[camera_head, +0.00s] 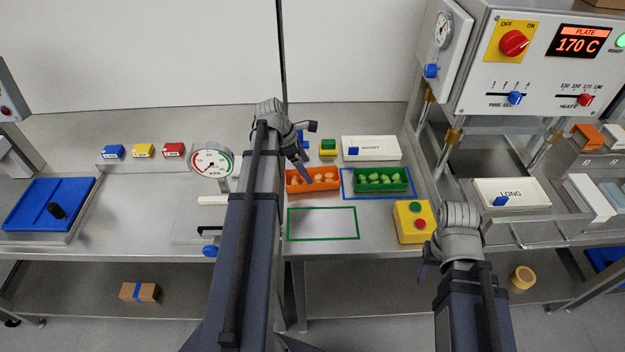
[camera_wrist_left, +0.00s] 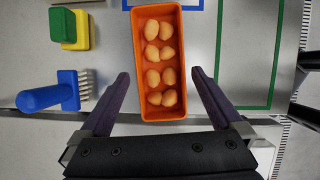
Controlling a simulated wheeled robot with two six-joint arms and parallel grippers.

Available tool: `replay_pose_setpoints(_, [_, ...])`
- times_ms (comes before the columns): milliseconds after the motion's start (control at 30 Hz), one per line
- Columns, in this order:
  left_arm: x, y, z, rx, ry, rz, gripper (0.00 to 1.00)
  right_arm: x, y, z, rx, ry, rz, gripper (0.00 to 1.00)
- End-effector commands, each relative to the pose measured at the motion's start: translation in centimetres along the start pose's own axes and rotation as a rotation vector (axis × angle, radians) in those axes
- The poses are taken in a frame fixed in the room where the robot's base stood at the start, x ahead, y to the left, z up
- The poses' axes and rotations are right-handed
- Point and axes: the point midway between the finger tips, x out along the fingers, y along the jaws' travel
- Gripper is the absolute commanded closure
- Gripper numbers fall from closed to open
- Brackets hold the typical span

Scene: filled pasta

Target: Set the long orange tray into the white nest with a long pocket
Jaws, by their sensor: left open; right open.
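The long orange tray (camera_head: 318,188) lies on the steel table, filled with several pale orange pasta pieces. In the left wrist view the tray (camera_wrist_left: 163,115) runs lengthwise away from my gripper. My left gripper (camera_head: 301,160) is open above the tray, its fingers apart on either side of the tray's near end in the wrist view (camera_wrist_left: 160,76). I cannot tell its height. A white block labelled LONG (camera_head: 525,188) with a blue knob sits in the machine at the right; no pocket shows on it. My right gripper (camera_head: 428,262) is low at the right, away from the tray.
A green tray (camera_head: 382,187) of green pieces lies in a blue outline right of the orange one. A white block marked SHORT (camera_head: 385,144) stands behind. A yellow button box (camera_head: 405,232) is at front right. The green-outlined area (camera_head: 322,225) is empty. A blue-handled brush (camera_wrist_left: 50,95) lies nearby.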

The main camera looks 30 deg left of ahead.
Motion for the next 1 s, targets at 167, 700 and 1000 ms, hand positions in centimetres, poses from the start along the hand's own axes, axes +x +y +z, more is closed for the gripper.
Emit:
replay_pose_setpoints(167, [1.0,0.0,0.0,0.001,0.000,0.000,0.00,0.9,-0.1,-0.1,0.000,0.000,0.000,0.43])
replay_pose_setpoints(700, [5.1,0.0,0.3,0.000,0.000,0.000,0.00,4.6,-0.4,-0.3,0.000,0.000,0.000,0.43])
replay_pose_setpoints(1000, [5.1,0.0,0.3,0.000,0.000,0.000,0.25,4.5,-0.4,-0.3,0.000,0.000,0.000,0.43])
